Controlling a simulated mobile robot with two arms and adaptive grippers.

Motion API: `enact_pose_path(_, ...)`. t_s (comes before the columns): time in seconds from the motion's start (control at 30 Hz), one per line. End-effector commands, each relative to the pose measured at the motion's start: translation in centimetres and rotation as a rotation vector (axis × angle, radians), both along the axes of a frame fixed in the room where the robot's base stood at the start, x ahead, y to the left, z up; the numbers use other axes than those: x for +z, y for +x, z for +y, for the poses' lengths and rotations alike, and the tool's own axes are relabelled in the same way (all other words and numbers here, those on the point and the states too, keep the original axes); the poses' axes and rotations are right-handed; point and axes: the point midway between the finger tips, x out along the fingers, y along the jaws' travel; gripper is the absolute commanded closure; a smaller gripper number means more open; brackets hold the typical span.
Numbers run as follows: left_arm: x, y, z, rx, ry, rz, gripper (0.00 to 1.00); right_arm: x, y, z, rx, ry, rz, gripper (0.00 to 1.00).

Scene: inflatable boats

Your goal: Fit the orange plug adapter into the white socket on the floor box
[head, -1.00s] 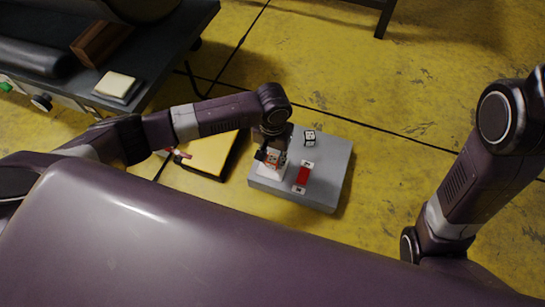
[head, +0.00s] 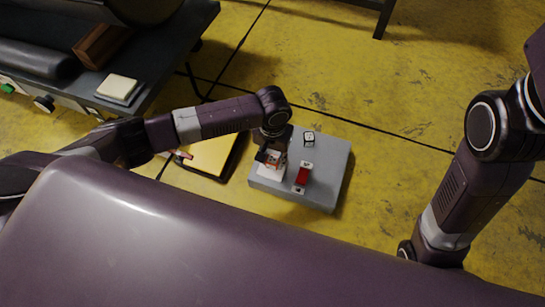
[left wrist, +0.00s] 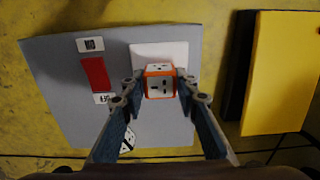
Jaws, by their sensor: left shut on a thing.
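The orange plug adapter (left wrist: 158,82) has a white face with socket slots and sits between the fingers of my left gripper (left wrist: 158,88), which is shut on it. The white socket (left wrist: 155,50) is a white square plate on the grey floor box (left wrist: 60,62). The adapter is in front of the lower part of the plate in the left wrist view and hides it. I cannot tell whether it is seated or just above. In the head view the left gripper (head: 272,152) points down over the socket (head: 268,173) on the box (head: 330,160). My right gripper is out of view.
A yellow case (head: 208,157) lies left of the box. A dark bench (head: 150,75) stands upper left. Yellow floor is free to the right.

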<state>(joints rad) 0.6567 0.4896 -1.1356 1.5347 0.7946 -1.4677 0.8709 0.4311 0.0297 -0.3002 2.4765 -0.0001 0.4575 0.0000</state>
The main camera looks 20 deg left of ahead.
Motion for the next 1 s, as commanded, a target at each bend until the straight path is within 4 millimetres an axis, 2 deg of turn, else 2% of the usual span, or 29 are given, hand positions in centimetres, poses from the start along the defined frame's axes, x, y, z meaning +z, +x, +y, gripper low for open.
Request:
enact_pose_path(0.97, -1.2, 0.0, 0.0, 0.001, 0.0, 0.001, 0.93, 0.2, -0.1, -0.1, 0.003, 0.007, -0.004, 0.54)
enact_pose_path(1.0, -1.2, 0.0, 0.0, 0.001, 0.0, 0.0, 0.67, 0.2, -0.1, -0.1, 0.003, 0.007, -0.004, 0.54)
